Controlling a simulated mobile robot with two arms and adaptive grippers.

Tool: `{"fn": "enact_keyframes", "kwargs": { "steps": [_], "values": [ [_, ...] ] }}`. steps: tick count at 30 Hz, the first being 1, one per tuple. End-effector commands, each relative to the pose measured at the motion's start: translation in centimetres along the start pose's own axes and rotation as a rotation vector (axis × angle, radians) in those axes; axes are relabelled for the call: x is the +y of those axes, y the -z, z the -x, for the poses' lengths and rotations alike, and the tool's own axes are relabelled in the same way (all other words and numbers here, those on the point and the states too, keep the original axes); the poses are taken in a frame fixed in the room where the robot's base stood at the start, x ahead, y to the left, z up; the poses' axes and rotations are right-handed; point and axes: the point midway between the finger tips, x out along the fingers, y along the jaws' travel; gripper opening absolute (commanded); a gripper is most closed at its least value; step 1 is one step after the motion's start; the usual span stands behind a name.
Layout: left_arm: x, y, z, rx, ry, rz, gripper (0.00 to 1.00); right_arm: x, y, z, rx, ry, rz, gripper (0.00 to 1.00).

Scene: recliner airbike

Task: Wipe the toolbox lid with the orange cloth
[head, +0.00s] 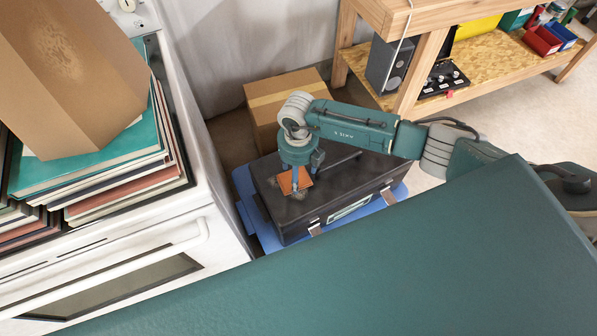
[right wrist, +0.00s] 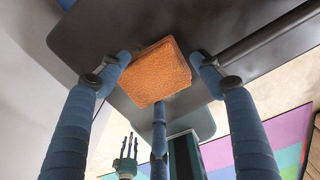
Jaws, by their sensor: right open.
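The black toolbox (head: 335,190) lies on a blue surface on the floor, its lid facing up. The folded orange cloth (head: 294,181) is on the lid near its left end; it also shows in the right wrist view (right wrist: 157,73). Greyish smudges (head: 299,195) show on the lid around the cloth. My right gripper (head: 297,178) is directly over the cloth, pointing down. In the right wrist view its fingers are spread on either side of the cloth, with gaps between. Whether the fingertips touch the lid is unclear. My left gripper is not clearly in view.
A cardboard box (head: 262,105) stands behind the toolbox. A white stove (head: 130,245) with stacked books (head: 95,175) and a carton (head: 65,75) is close on the left. A wooden workbench (head: 430,45) stands at the back right. The toolbox handle (head: 338,160) rises from the lid.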

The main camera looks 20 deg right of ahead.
Motion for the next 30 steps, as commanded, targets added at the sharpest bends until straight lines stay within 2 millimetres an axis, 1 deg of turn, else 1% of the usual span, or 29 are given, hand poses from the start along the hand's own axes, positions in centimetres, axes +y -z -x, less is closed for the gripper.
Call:
{"fn": "enact_keyframes", "kwargs": {
  "steps": [1,2,3,5,6,7,10,11,13,14,25,28,30],
  "values": [
    [0.0,0.0,0.0,0.000,0.000,0.000,0.40,0.0,0.0,0.0,0.001,0.001,0.000,0.65],
    [0.0,0.0,0.0,0.000,0.000,0.000,0.40,0.0,0.0,0.0,0.001,0.001,0.000,0.61],
    [0.0,0.0,0.0,0.000,0.000,0.000,0.40,0.0,0.0,0.0,0.001,0.000,0.000,0.53],
    [0.0,0.0,0.0,0.000,0.000,0.000,0.40,0.0,0.0,0.0,0.000,0.000,0.000,0.41],
    [0.0,0.0,0.0,0.000,0.000,0.000,0.40,0.0,0.0,0.0,0.000,0.000,0.000,0.33],
    [0.0,0.0,0.0,0.000,0.000,0.000,0.40,0.0,0.0,0.0,0.000,0.000,0.000,0.31],
    [0.0,0.0,0.0,0.000,0.000,0.000,0.40,0.0,0.0,0.0,0.000,0.000,0.000,0.31],
    [0.0,0.0,0.0,0.000,0.000,0.000,0.40,0.0,0.0,0.0,0.000,0.000,0.000,0.68],
    [0.0,0.0,0.0,0.000,0.000,0.000,0.40,0.0,0.0,0.0,0.001,0.001,0.000,0.82],
    [0.0,0.0,0.0,0.000,0.000,0.000,0.40,0.0,0.0,0.0,0.001,0.001,0.000,0.84],
    [0.0,-0.1,0.0,-0.001,0.000,0.000,0.40,-0.1,0.1,0.0,0.002,0.002,-0.001,0.84],
    [0.0,-0.1,0.0,-0.001,0.000,0.000,0.40,-0.1,0.0,0.7,0.000,0.001,-0.001,0.84],
    [0.0,-0.1,0.0,-0.001,0.000,0.000,0.40,-0.1,-0.1,1.6,0.000,0.001,0.000,0.84]
  ]
}}
